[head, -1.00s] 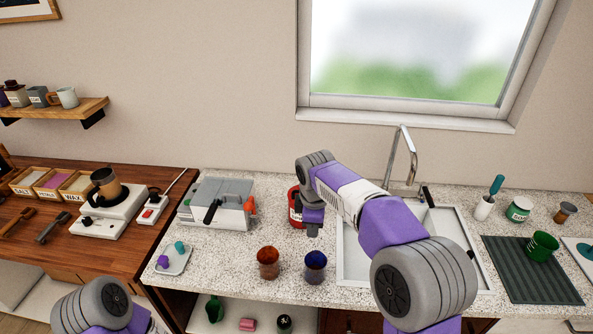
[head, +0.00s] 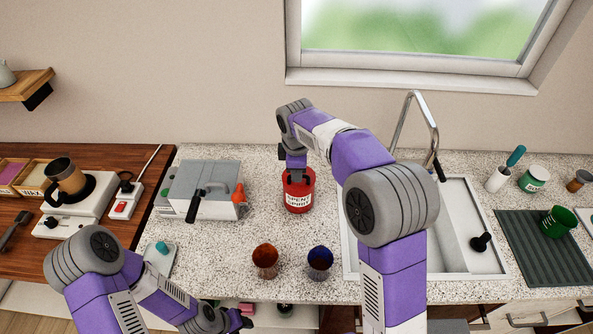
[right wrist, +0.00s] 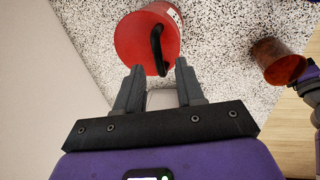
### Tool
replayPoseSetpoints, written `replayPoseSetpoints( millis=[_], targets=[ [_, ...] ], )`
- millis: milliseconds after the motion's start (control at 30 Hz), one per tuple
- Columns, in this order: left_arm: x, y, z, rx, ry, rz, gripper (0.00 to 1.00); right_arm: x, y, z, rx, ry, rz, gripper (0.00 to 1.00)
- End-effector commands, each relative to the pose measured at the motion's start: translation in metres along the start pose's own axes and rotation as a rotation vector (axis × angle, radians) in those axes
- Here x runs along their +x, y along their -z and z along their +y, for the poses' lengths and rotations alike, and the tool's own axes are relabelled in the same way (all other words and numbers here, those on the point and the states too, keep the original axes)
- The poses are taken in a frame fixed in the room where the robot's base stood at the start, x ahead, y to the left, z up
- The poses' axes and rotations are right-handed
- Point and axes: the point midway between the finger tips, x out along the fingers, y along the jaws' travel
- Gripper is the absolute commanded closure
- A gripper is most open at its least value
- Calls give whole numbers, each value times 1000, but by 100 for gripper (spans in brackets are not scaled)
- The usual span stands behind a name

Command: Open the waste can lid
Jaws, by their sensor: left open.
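The red waste can (head: 300,194), with a white label, stands on the speckled counter left of the sink. In the right wrist view its red lid (right wrist: 138,38) looks closed and carries a black curved handle (right wrist: 157,50). My right gripper (right wrist: 159,66) is open, its fingertips on either side of the handle's near end. I cannot tell whether they touch the lid. In the head view the right gripper (head: 296,168) is at the can's top and partly hides it. My left gripper (head: 246,322) is low, near the counter's front edge, apart from the can.
A brown-red cup (head: 265,262) and a blue cup (head: 319,263) stand in front of the can. A grey box device (head: 205,190) is to its left. The sink (head: 450,225) and tap (head: 415,110) are to its right. My right arm crosses over the counter.

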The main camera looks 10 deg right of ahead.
Motion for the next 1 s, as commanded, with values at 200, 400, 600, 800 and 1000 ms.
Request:
replayPoseSetpoints(
  millis=[200, 400, 600, 800, 1000],
  targets=[
    [2, 0, -1, 0, 0, 0, 57, 19, 0, 0, -1, 1, 0, 62],
    [2, 0, -1, 0, 0, 1, 57, 20, 0, 0, 0, 0, 0, 62],
    [2, 0, -1, 0, 0, 1, 57, 19, 0, 0, 0, 0, 1, 82],
    [2, 0, -1, 0, 0, 1, 57, 19, 0, 0, 0, 0, 1, 100],
    [2, 0, -1, 0, 0, 1, 57, 19, 0, 0, 0, 0, 1, 100]
  ],
)
